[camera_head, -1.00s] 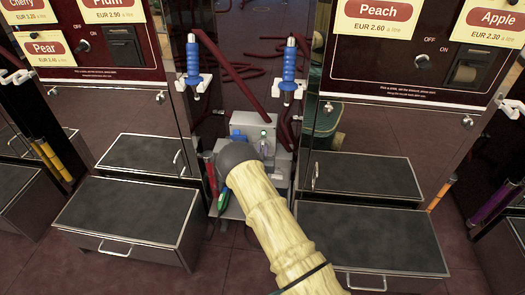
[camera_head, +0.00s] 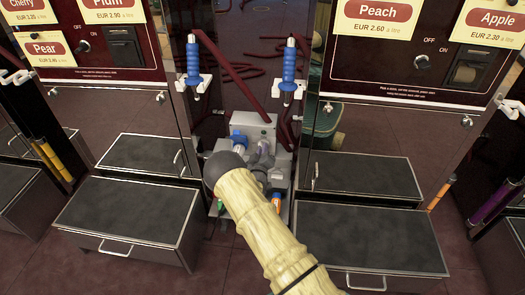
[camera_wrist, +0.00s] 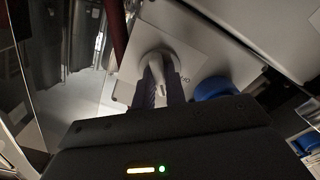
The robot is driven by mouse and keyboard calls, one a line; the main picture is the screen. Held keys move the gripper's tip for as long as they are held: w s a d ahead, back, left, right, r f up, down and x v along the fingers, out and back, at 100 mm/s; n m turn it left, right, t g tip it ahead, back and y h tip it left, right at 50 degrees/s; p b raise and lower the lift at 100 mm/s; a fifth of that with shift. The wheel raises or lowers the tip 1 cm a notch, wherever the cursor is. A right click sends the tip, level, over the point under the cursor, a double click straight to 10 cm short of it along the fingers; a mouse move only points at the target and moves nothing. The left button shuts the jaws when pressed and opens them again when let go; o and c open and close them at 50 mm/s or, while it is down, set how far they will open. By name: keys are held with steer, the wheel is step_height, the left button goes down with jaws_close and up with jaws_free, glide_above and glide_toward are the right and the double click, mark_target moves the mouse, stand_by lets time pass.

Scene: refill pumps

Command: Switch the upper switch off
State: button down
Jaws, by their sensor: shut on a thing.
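A grey switch lever (camera_wrist: 157,68) stands on a round base on a pale panel in the wrist view. My gripper (camera_wrist: 160,86) has its two dark fingers closed on either side of this lever. In the head view the grey pump unit (camera_head: 256,124) stands low between the two cabinets. I cannot tell my fingers from the grey parts there, nor the lever's on or off setting.
A blue round part (camera_head: 238,137) is close beside the lever and also shows in the wrist view (camera_wrist: 214,88). Two blue-handled nozzles (camera_head: 193,62) hang above. Dark steps (camera_head: 128,216) stand left and right.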

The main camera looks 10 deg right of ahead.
steer(key=shift+f+n+b, duration=0.1)
steer(key=shift+n+b, duration=0.65)
steer(key=shift+n, duration=4.25)
steer(key=c, duration=1.4)
jaws_free()
steer(key=shift+c, duration=0.2)
steer(key=p+v, duration=0.4)
steer(key=v, duration=1.3)
steer(key=shift+s+p, duration=0.2)
steer(key=shift+p, duration=0.15)
